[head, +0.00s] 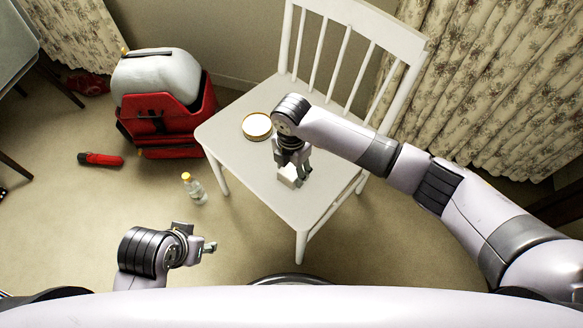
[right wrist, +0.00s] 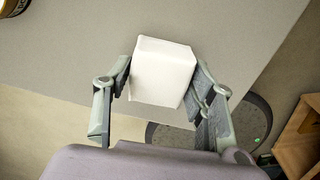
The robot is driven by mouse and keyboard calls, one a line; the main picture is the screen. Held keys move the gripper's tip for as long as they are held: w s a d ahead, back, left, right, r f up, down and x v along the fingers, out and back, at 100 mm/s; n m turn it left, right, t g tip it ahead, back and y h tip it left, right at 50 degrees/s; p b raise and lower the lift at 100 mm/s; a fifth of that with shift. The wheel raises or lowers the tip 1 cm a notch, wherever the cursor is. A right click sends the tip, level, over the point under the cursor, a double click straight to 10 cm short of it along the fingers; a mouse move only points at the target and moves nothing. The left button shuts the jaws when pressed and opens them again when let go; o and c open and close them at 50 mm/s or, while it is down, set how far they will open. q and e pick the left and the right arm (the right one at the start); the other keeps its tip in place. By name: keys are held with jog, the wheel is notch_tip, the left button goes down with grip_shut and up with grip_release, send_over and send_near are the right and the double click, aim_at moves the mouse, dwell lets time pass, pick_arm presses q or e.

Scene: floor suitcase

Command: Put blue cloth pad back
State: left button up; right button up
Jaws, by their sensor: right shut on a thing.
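My right gripper (head: 291,168) is over the white chair seat, shut on a small white block (head: 287,181). In the right wrist view the white block (right wrist: 163,70) sits between the two fingers of my right gripper (right wrist: 162,82), above the seat. Whether the block touches the seat is hard to tell. My left gripper (head: 207,246) is low at the left front, away from the chair; its opening is too small to judge. I see no blue cloth pad in either view.
A white chair (head: 235,140) holds a round tin (head: 257,126). An open red suitcase (head: 205,105) with a grey-white bundle (head: 155,78) stands at left. A clear bottle (head: 194,190) and a red item (head: 101,159) are on the floor. Curtains (head: 500,75) hang at right.

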jog(key=o, duration=1)
jog(key=shift+f+b, duration=0.3)
jog(key=shift+b, duration=0.25)
jog(key=shift+r, duration=0.3)
notch_tip(320, 180, up, 2)
jog(key=shift+w+a+r+p, duration=0.1)
jog(key=shift+r+p, duration=0.1)
jog(key=shift+p, duration=0.35)
jog(key=r, duration=0.2)
jog(key=r+p, duration=0.1)
jog(key=r, duration=0.1)
jog(key=r+p, duration=0.1)
jog(key=r, duration=0.1)
jog(key=shift+w+d+r, duration=0.2)
jog(key=shift+w+r, duration=0.05)
jog(key=shift+w, duration=0.05)
notch_tip(320, 180, up, 7)
jog(key=p, duration=0.2)
send_over(293, 167)
pick_arm(q)
notch_tip(293, 167, down, 14)
jog(key=shift+w+d+r+g, duration=0.15)
jog(key=shift+w+r+g, duration=0.05)
jog(key=shift+w+g, duration=0.2)
pick_arm(e)
jog(key=shift+r, duration=0.6)
